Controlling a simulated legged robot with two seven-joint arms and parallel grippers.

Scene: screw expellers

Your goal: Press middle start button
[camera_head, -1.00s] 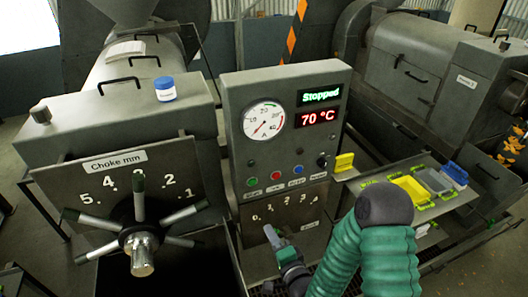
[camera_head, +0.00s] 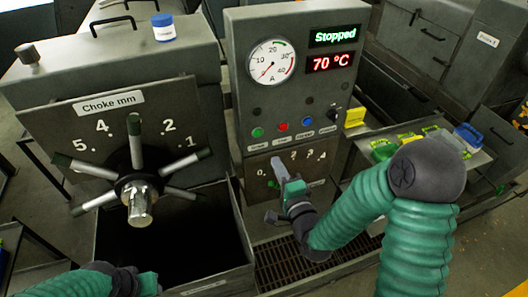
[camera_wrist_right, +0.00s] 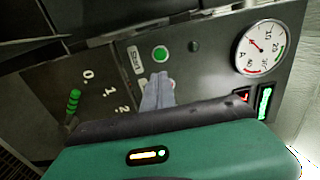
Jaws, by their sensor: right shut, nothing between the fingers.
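The control panel (camera_head: 295,85) carries a row of buttons: green (camera_head: 258,132), red (camera_head: 283,127) and blue (camera_head: 307,121), with a black knob (camera_head: 333,115) at the right end. My left gripper (camera_head: 148,283) is partly in view at the bottom edge.
The display (camera_head: 334,36) reads "Stopped", with 70 °C below it. A choke wheel with several spokes (camera_head: 138,185) stands left of the panel. A shelf with yellow, grey and blue items (camera_head: 468,138) is at the right. An open dark bin lies below the wheel.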

